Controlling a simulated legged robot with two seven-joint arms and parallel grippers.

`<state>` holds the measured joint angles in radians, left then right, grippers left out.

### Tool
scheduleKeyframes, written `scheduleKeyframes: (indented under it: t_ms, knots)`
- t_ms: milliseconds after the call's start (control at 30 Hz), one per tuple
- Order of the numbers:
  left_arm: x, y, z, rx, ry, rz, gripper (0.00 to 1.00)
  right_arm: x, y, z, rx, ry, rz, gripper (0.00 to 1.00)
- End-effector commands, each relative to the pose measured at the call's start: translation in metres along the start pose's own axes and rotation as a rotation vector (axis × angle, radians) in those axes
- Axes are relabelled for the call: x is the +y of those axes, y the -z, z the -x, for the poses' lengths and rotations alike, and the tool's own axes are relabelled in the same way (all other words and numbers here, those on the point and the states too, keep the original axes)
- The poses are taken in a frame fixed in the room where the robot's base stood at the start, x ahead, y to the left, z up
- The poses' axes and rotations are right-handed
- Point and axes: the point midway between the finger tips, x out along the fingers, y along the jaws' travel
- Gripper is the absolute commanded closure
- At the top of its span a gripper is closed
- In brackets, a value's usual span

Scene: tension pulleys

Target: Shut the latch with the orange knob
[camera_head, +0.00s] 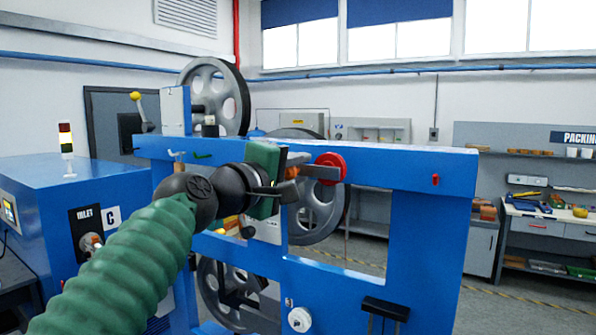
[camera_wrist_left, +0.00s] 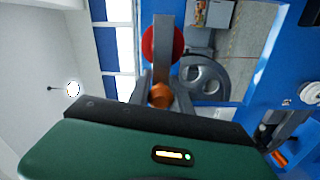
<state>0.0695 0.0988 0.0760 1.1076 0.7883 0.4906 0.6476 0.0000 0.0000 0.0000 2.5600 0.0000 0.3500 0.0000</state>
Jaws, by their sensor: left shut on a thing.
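My left gripper (camera_head: 288,182) reaches in from the left to the upper beam of the blue frame (camera_head: 420,165). It is shut on the orange knob (camera_head: 293,172), which is partly hidden by the gripper. In the left wrist view the orange knob (camera_wrist_left: 160,96) sits between the two grey fingers. The latch's grey bar (camera_head: 322,172) runs from the knob across a red disc (camera_head: 331,160). The bar (camera_wrist_left: 164,35) and red disc (camera_wrist_left: 150,45) also show in the left wrist view. My right gripper is not in view.
Large grey pulley wheels (camera_head: 236,100) stand at the frame. A small red part (camera_head: 435,179) sits on the beam at right. A white knob (camera_head: 299,319) and a black handle (camera_head: 386,308) are lower down. A blue cabinet (camera_head: 75,200) stands at left.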

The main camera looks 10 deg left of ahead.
Motion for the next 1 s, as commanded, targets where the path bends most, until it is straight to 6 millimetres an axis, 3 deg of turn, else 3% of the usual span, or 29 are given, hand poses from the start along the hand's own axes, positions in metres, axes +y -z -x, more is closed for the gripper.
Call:
scheduleKeyframes:
  t_ms: [100, 133, 300, 667, 767, 1000]
  knots:
    - [-0.006, -0.002, -0.002, -0.007, 0.012, -0.001, 1.0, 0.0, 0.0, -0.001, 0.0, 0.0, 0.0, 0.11]
    - [-0.007, -0.002, -0.002, -0.007, 0.013, -0.001, 0.72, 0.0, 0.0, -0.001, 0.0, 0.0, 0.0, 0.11]
    - [-0.006, -0.002, -0.002, -0.006, 0.01, 0.001, 0.53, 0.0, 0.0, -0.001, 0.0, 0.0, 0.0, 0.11]
    - [-0.006, -0.001, 0.005, -0.002, 0.006, 0.001, 0.53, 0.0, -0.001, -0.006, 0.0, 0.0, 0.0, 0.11]
    - [-0.008, -0.001, 0.024, -0.001, 0.004, 0.0, 0.53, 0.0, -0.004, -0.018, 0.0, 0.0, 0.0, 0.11]
    - [-0.009, -0.001, 0.095, 0.001, 0.003, 0.0, 0.53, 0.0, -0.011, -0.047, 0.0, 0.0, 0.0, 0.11]
